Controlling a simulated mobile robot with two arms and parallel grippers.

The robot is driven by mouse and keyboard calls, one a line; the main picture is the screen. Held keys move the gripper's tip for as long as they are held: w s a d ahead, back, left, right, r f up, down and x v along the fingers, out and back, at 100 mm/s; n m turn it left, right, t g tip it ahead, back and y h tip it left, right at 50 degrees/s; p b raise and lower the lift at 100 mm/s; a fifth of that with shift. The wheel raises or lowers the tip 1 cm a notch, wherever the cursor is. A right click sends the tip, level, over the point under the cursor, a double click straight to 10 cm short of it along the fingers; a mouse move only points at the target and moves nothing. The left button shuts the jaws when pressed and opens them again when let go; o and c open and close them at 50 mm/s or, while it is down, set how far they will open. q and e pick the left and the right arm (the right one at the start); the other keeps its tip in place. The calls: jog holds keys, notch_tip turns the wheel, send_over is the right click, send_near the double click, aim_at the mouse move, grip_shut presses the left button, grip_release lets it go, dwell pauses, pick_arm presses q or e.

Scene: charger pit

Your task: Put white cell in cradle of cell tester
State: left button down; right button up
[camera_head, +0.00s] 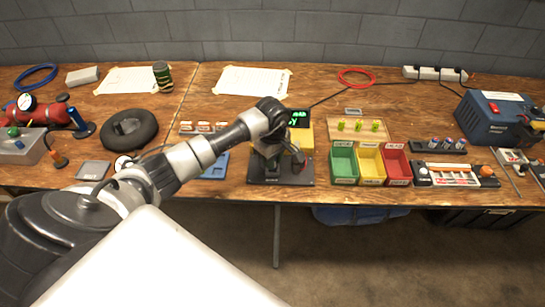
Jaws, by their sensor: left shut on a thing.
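The cell tester has a dark base (292,181), a yellow housing (304,140) and a black display with green characters (299,118). It stands near the front edge of the bench, in the middle of the view. My left gripper (270,165) points down over the tester's base, in front of the yellow housing. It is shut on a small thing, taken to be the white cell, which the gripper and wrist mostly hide. I cannot tell whether the cell touches the cradle, which is also hidden. My right gripper is out of view.
Green (344,179), yellow (371,182) and red (397,181) bins stand close right of the tester. Behind them is a wooden holder (342,132) with yellow-green cells. A blue tray (214,172) lies left of the tester, partly behind my arm.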

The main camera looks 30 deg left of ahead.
pick_arm(q)
jog(key=shift+r, duration=0.1)
dwell(0.3)
dwell(0.7)
jog(key=shift+f+b, duration=0.8)
jog(key=shift+b, duration=0.1)
jog(key=shift+f+b, duration=0.3)
jog(key=shift+b, duration=0.05)
dwell(0.6)
jog(key=c, duration=0.9)
grip_release()
